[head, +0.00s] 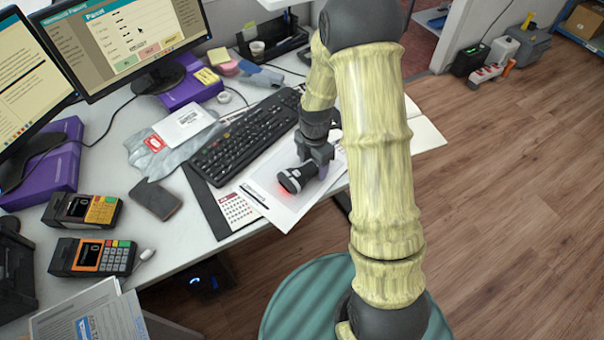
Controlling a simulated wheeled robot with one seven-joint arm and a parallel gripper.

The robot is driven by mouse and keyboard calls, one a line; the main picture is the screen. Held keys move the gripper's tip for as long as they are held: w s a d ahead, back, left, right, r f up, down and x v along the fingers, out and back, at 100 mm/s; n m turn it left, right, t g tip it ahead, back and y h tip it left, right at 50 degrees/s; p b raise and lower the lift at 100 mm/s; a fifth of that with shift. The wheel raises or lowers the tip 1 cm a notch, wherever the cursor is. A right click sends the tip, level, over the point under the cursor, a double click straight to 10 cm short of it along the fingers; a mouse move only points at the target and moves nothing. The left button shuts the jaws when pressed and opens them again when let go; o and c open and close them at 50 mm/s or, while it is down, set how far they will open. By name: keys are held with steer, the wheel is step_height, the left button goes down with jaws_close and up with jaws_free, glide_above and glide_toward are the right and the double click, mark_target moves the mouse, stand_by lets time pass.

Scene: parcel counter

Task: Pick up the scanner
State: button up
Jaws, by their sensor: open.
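The scanner (291,181) is a dark handheld unit with a light band around its head and a red glow beneath it. It lies on white papers near the counter's front edge, its head toward the lower left. My gripper (319,168) is open and low over the scanner's rear part, its fingers pointing down. The gripper and wrist hide the back of the scanner, so I cannot tell whether the fingers touch it or stand around it.
A black keyboard (240,142) lies left of the scanner. Two card terminals (92,257) (84,210), a dark phone or wallet (156,199) and a grey bag (170,158) are farther left. Two monitors (140,40) stand at the back. Open floor (500,200) lies right of the counter.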

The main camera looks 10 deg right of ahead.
steer(key=c, duration=1.2)
step_height(320, 180, up, 28)
steer(key=p, duration=0.3)
steer(key=shift+p, duration=0.35)
